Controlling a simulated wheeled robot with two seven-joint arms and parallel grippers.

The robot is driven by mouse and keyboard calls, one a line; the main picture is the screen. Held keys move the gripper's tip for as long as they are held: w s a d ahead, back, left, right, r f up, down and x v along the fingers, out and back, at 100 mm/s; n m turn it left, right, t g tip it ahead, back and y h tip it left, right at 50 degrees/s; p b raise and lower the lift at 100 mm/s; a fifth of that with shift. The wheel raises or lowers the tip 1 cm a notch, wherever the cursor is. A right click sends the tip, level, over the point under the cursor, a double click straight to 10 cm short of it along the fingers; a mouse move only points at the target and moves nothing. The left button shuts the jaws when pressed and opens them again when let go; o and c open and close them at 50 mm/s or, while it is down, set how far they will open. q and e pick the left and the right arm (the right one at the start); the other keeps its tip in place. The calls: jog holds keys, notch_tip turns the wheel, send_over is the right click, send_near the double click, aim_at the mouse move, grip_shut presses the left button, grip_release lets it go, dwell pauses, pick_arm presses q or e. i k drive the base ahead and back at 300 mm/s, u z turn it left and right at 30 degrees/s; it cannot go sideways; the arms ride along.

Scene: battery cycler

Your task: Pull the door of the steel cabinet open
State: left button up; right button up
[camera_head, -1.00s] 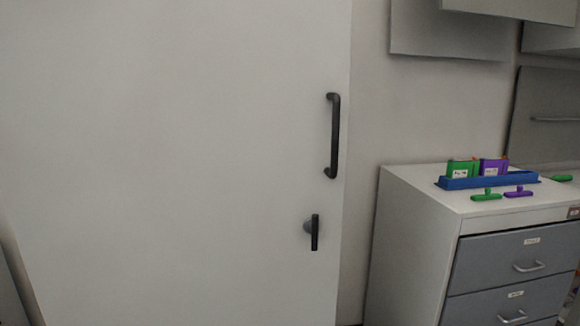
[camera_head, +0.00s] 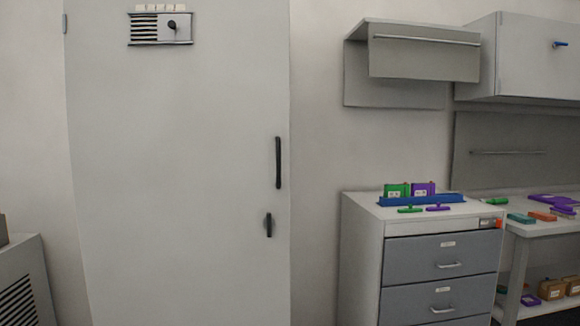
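The tall pale steel cabinet door (camera_head: 175,170) stands in the left half of the head view and looks shut. A black vertical bar handle (camera_head: 278,162) is near its right edge. A small black latch knob (camera_head: 268,225) is below the handle and points up and down. A panel with dark slots and a black knob (camera_head: 161,28) is near the door's top. Neither of my grippers is in view.
A drawer unit (camera_head: 362,268) stands to the right, with a blue rack (camera_head: 421,200) on top. A workbench (camera_head: 540,229) and wall cabinet (camera_head: 515,55) are farther right. A grey vented box (camera_head: 30,280) is at lower left. A bare wall gap lies beside the door.

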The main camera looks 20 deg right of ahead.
aim_at(179, 152)
jog(key=u, duration=0.8)
jog(key=i, duration=1.6)
jog(key=z, duration=0.85)
jog(key=i, duration=0.5)
jog(key=z, duration=0.55)
